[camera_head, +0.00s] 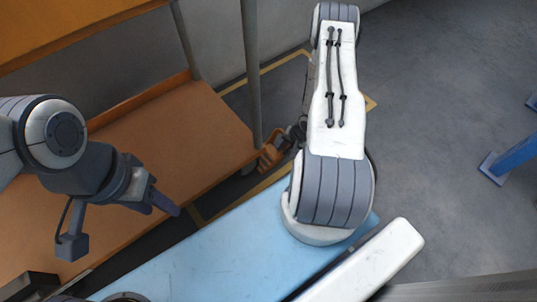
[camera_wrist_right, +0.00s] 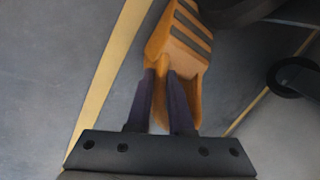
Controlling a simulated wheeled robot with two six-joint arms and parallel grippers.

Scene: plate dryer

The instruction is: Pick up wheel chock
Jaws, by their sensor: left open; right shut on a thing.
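The wheel chock (camera_wrist_right: 183,40) is an orange wedge with dark grey stripes on its sloped face, seen at the top middle of the right wrist view. In the head view the chock (camera_head: 269,157) shows small, low near the shelf's post. My right gripper (camera_wrist_right: 161,78) is shut on the chock, its two dark fingers gripping the near orange part. In the head view my right arm reaches down toward the chock, and its gripper is mostly hidden there. My left gripper (camera_head: 170,207) is open and empty in front of the shelf. Whether the chock touches the floor cannot be told.
A shelf with orange-brown boards (camera_head: 190,128) and a grey post (camera_head: 251,70) stands at the left, close to the chock. Yellow lines (camera_wrist_right: 108,80) mark the grey floor. A blue stand (camera_head: 508,160) is at the right edge. The floor at the upper right is clear.

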